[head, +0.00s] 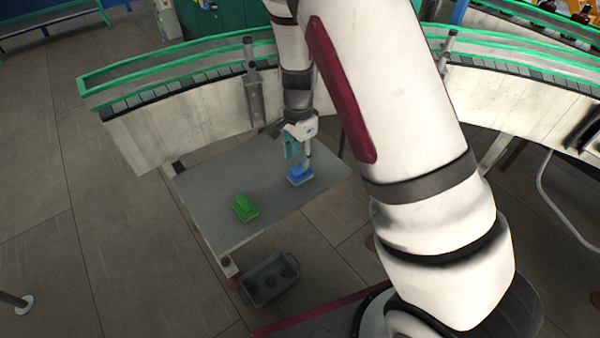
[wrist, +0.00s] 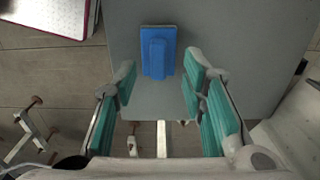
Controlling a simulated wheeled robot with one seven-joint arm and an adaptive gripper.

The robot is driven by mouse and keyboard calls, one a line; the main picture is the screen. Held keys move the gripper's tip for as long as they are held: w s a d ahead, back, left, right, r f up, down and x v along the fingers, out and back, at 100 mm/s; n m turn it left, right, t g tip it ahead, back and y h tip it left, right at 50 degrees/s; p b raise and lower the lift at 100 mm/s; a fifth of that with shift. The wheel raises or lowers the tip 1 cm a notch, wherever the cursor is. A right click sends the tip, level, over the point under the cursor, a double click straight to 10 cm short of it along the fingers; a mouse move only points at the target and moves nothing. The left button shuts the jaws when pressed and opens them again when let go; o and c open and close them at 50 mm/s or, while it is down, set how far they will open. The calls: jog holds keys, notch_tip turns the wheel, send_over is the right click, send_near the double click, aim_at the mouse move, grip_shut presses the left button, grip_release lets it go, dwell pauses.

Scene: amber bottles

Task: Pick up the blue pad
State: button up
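The blue pad (head: 299,176) lies on the grey table, near its right side in the head view. It has a raised handle block on top and a pale underside edge. In the wrist view the blue pad (wrist: 158,52) lies flat ahead of the fingertips, roughly between their lines. My gripper (head: 298,150) is just above and beside the pad in the head view. In the wrist view my gripper (wrist: 157,85) is open, its teal finger pads wide apart with nothing between them. Whether a finger touches the pad cannot be told.
A green pad (head: 243,207) lies on the grey table (head: 215,185), left of the blue one. A grey crate (head: 268,279) stands on the floor below the table's front edge. A curved conveyor (head: 180,120) with green rails runs behind the table.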

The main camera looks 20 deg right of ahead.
aim_at(300, 165)
jog(key=shift+d+f, duration=0.15)
jog(key=shift+f, duration=2.15)
grip_shut()
jog(key=shift+r, duration=0.1)
jog(key=shift+r, duration=0.5)
notch_tip(300, 165, up, 2)
jog(key=shift+r, duration=0.1)
jog(key=shift+s+r, duration=0.15)
jog(key=shift+s, duration=0.55)
jog(key=s+r, duration=0.1)
jog(key=s, duration=1.3)
jog(key=shift+s+r, duration=0.2)
jog(key=shift+s, duration=0.15)
